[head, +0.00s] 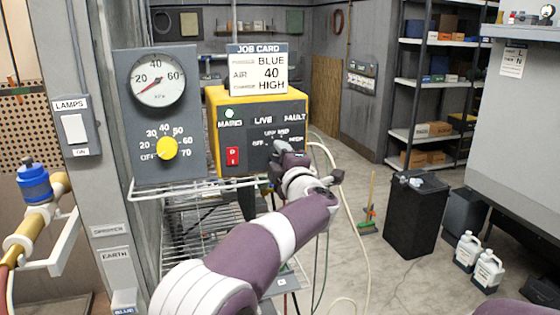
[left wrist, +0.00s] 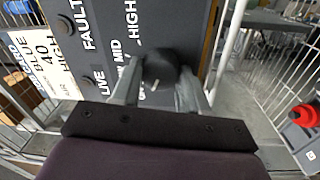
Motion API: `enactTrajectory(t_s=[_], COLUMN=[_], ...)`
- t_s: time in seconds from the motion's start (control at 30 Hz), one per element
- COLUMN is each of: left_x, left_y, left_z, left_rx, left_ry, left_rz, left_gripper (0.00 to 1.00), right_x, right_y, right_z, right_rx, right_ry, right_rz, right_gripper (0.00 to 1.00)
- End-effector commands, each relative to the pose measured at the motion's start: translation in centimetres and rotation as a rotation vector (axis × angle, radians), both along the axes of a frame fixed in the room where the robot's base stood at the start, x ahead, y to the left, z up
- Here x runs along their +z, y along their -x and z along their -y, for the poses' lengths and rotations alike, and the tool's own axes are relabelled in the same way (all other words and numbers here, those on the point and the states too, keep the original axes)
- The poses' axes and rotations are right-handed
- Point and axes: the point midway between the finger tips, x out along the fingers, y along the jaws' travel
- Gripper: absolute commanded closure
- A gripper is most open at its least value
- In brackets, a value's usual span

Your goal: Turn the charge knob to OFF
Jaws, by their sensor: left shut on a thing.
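The yellow power unit (head: 215,133) has a dark front panel with MAINS, LIVE and FAULT labels and a charge scale reading OFF to HIGH. My left gripper (head: 279,151) is at the right of that panel. In the left wrist view the round black charge knob (left wrist: 160,68) sits between the two fingers of my left gripper (left wrist: 157,92), which is shut on it. A white mark on the knob points down in that view, toward the OFF end of the scale. The fingers hide part of the lettering. My right gripper is out of view.
A grey panel with a pressure gauge (head: 157,80) and a yellow air knob (head: 167,148) stands left of the unit. A job card (head: 257,70) reads BLUE, 40, HIGH. A red switch (head: 233,156) is left of the charge scale. A wire rack (head: 190,195) is below.

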Motion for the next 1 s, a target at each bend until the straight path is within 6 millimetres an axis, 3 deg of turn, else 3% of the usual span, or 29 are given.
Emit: enactTrajectory(t_s=[0.37,0.4,0.47,0.77,0.87,1.0], left_x=[0.1,0.1,0.1,0.0,-0.4,-0.9], left_y=[0.0,0.0,0.0,0.2,1.5,5.0], left_z=[0.0,0.0,0.0,0.1,0.6,1.7], left_rx=[-0.001,-0.001,-0.001,0.0,-0.002,-0.006], left_ry=[0.005,0.005,0.005,0.004,0.004,0.005], left_rz=[0.003,0.003,0.003,0.002,0.002,0.003], left_gripper=[0.87,0.47,0.31,0.31,0.31,0.31], right_x=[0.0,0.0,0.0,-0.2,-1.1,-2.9], right_y=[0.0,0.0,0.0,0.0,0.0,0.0], right_z=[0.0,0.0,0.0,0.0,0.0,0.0], right_rx=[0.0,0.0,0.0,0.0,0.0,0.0], right_ry=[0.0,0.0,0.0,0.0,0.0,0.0], right_rz=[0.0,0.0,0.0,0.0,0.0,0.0], right_gripper=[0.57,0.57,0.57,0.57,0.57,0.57])
